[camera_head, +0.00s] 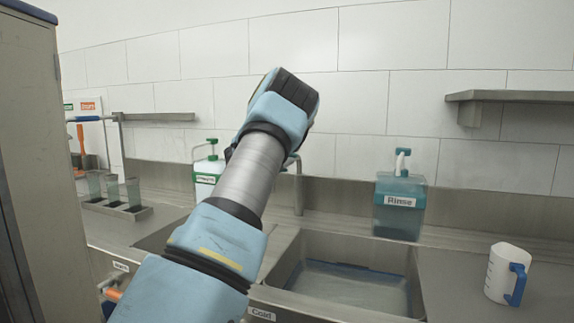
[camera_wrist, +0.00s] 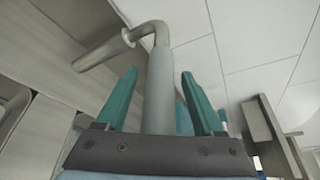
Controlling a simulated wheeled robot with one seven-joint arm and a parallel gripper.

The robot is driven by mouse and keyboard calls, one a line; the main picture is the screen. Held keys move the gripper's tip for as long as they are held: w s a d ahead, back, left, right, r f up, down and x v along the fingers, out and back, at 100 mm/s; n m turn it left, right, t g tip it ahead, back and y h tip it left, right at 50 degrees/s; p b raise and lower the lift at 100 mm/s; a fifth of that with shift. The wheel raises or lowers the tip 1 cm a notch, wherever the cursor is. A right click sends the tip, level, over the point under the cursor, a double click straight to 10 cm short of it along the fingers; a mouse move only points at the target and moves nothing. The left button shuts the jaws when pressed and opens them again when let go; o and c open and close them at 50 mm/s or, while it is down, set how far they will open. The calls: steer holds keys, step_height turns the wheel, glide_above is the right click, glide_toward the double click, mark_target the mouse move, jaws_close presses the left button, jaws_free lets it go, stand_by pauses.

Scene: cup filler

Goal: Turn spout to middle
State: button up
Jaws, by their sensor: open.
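The metal spout (camera_wrist: 105,50) is a bent pipe in the wrist view. A straight grey length of it (camera_wrist: 158,85) runs between my two green fingers, then an elbow leads to an arm reaching to the left. My gripper (camera_wrist: 159,74) is open, with one finger on each side of the pipe and a visible gap on both sides. In the head view, part of the spout (camera_head: 298,187) shows just right of my arm, above the back edge of the sinks; the rest is hidden. My fingers are hidden behind my arm there.
The right sink basin (camera_head: 416,285) holds liquid; the left one is mostly behind my arm. A teal Rinse dispenser (camera_head: 399,215) and a white measuring jug (camera_head: 505,275) stand to the right. A white-and-green dispenser (camera_head: 206,180) stands at left. A shelf (camera_head: 520,96) juts from the wall.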

steer(key=b+v, duration=0.3)
steer(key=v, duration=0.7)
steer(key=shift+a+b, duration=0.15)
steer(key=shift+b, duration=0.15)
steer(key=shift+s, duration=0.1)
steer(key=s+a+f+n+t+y, duration=0.1)
steer(key=s+a+f+n+y, duration=0.4)
steer(key=n, duration=0.5)
steer(key=s+a+f+n+y, duration=0.3)
steer(key=a+f+n+y, duration=0.15)
steer(key=a+n, duration=0.4)
steer(key=s+d+f+n+g, duration=0.2)
steer(key=s+f+n+g, duration=0.1)
steer(key=s, duration=0.7)
steer(key=s+d+f+n+g, duration=0.2)
steer(key=s+f+n+g, duration=0.2)
steer(key=s, duration=0.6)
steer(key=s+d+f+n+g+y, duration=0.1)
steer(key=s+d+f+n+g, duration=0.1)
steer(key=s+n, duration=0.4)
steer(key=s+f+g, duration=0.1)
steer(key=s+f, duration=0.1)
steer(key=s, duration=0.3)
steer(key=shift+d+g, duration=0.2)
steer(key=shift+g, duration=0.1)
steer(key=shift+s+n, duration=0.1)
steer(key=shift+n, duration=0.15)
steer(key=shift+c, duration=0.3)
